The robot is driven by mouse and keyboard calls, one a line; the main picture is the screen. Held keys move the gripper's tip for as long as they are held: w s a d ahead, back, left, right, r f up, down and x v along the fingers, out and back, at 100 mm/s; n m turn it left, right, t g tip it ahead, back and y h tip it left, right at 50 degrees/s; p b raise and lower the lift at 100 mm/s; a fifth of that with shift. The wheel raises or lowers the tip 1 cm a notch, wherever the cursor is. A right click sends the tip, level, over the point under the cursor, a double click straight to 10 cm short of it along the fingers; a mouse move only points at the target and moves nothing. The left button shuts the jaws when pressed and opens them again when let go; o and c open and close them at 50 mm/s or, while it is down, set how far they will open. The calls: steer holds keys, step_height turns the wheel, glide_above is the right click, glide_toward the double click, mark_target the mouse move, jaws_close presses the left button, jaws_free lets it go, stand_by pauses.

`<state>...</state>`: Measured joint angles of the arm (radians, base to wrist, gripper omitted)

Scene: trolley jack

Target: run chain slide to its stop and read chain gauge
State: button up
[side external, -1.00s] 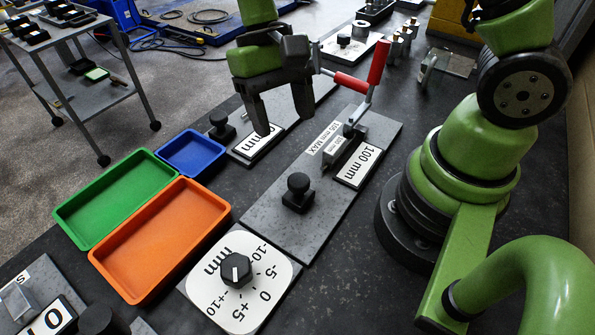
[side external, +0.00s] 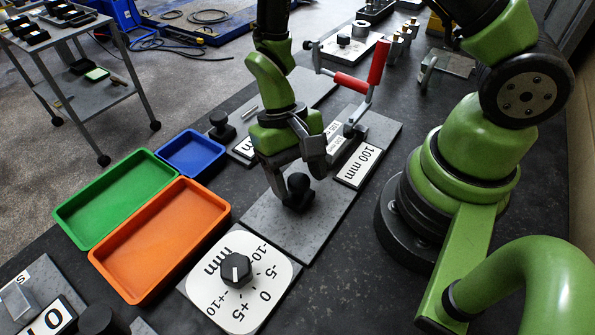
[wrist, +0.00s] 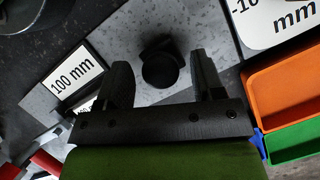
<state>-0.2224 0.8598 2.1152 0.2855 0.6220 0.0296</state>
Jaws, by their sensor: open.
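My gripper (side external: 297,186) is open, pointing down over a black knob (side external: 299,193) on a long grey plate (side external: 270,222). In the wrist view the knob (wrist: 159,68) shows between and just beyond the two fingers (wrist: 160,80); I cannot tell whether they touch it. A "100 mm" label (side external: 358,166) lies on the same plate; it also shows in the wrist view (wrist: 75,81). A clamp with red handles (side external: 376,62) stands at the plate's far end. My gripper partly hides a second label there. No part is legibly marked as the chain slide or chain gauge.
A white dial with a black knob (side external: 236,268), marked -10 to +10 mm, lies nearer the camera. Orange (side external: 220,212), green (side external: 62,215) and blue (side external: 168,140) trays stand to the left. Another black knob (side external: 218,119) stands on a plate behind.

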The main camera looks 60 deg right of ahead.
jaws_close()
steer(key=shift+a, duration=2.75)
jaws_free()
steer(key=v, duration=1)
